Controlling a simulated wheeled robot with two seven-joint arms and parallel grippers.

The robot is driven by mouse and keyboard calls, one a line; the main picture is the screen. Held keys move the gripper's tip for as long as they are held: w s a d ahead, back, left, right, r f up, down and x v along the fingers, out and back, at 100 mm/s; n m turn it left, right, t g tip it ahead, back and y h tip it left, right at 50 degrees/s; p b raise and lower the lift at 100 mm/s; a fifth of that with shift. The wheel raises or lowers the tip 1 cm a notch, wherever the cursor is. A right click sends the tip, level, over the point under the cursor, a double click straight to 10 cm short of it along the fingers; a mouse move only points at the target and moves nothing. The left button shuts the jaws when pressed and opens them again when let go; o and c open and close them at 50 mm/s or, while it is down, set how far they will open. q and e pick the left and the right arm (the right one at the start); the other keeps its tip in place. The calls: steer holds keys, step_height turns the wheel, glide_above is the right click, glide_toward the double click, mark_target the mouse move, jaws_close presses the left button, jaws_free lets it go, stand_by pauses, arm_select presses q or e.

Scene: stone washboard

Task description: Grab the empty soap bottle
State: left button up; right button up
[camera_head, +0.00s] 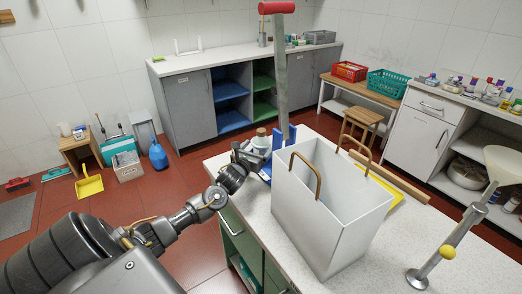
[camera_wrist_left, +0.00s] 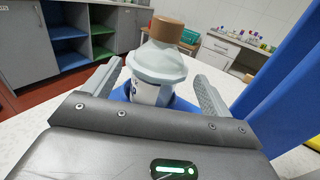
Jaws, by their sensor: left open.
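The soap bottle (camera_wrist_left: 158,68) is whitish and translucent, with a brown cap and a label low on its body. In the left wrist view it stands upright between the two fingers of my open left gripper (camera_wrist_left: 160,95), with gaps showing at its sides. In the head view the bottle (camera_head: 261,141) stands near the counter's back left corner, just beyond my left gripper (camera_head: 247,158). My gripper and its wrist hide the bottle's lower part. Whether the bottle is empty cannot be told. My right gripper is not in view.
A blue holder (camera_head: 281,137) stands close to the right of the bottle; it also shows in the left wrist view (camera_wrist_left: 290,85). A large white open box with brown handles (camera_head: 318,215) is nearer on the counter (camera_head: 225,163). A metal stand (camera_head: 440,262) is at the right.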

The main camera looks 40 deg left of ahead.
mark_target(259, 136)
arm_select(q)
steer(key=p+x, duration=0.1)
steer(key=x, duration=0.3)
steer(key=shift+w+a+r, duration=0.15)
steer(key=shift+w+a, duration=0.05)
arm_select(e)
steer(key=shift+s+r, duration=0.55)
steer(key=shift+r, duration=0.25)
arm_select(q)
steer(key=c, duration=1.1)
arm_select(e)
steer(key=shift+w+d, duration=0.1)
arm_select(q)
steer(key=shift+r, duration=0.1)
